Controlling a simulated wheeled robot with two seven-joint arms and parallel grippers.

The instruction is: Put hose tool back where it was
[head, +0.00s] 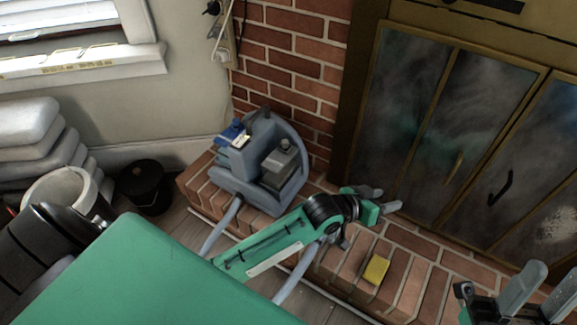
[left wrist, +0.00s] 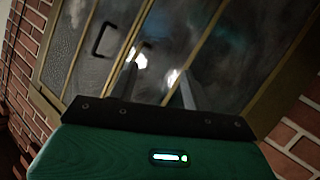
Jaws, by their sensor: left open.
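A grey-blue machine (head: 258,160) sits on the brick hearth against the brick wall. A small blue and white piece (head: 234,136) is on its left side. I cannot tell which part is the hose tool. My left gripper (head: 384,199) is open and empty, right of the machine and above the hearth. In the left wrist view its fingers (left wrist: 156,88) are apart before the fireplace doors. My right gripper (head: 545,284) is open and empty at the lower right.
A yellow sponge-like block (head: 376,270) lies on the brick hearth (head: 410,262). Dark glass fireplace doors (head: 455,140) stand behind. A black pot (head: 145,187), a white bucket (head: 60,188) and stacked bags (head: 30,135) are at left. My green body covers the lower left.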

